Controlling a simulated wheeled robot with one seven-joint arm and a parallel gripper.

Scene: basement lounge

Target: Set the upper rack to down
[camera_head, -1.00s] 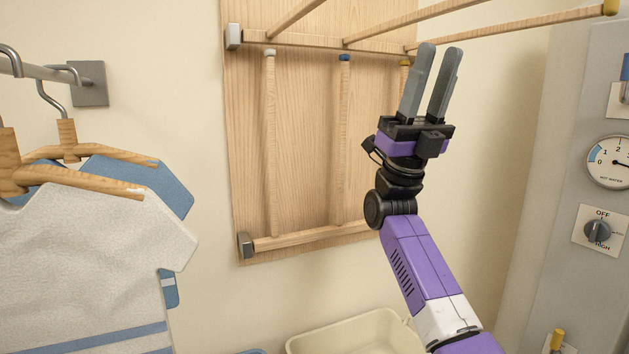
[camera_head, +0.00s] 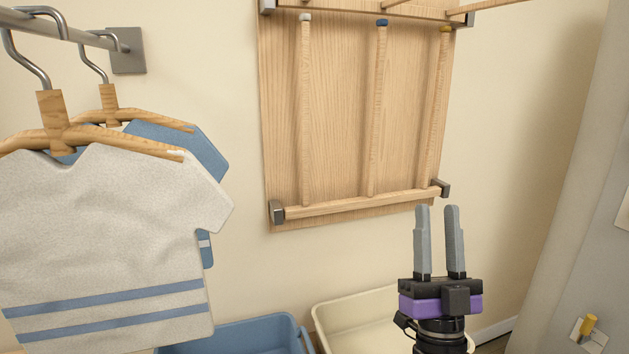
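The upper rack (camera_head: 360,9) is a light wooden bar along the top of a wooden wall board (camera_head: 340,90). Only its lower edge and the near-wall parts of its rods show; the rods stick out from the wall and run off the top edge. Beneath it, the lower rack (camera_head: 355,204) has its bar at the board's bottom and three upright rods lying close to the board, with white, blue and yellow tips. My gripper (camera_head: 438,208) points upward below the board's lower right corner. Its two grey fingers are apart with nothing between them.
Shirts on wooden hangers (camera_head: 100,230) hang from a metal rail at left. A blue basket (camera_head: 240,338) and a cream basket (camera_head: 350,310) stand below the board. A grey cabinet (camera_head: 585,230) with a yellow-knobbed switch is at right. The wall around the board is bare.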

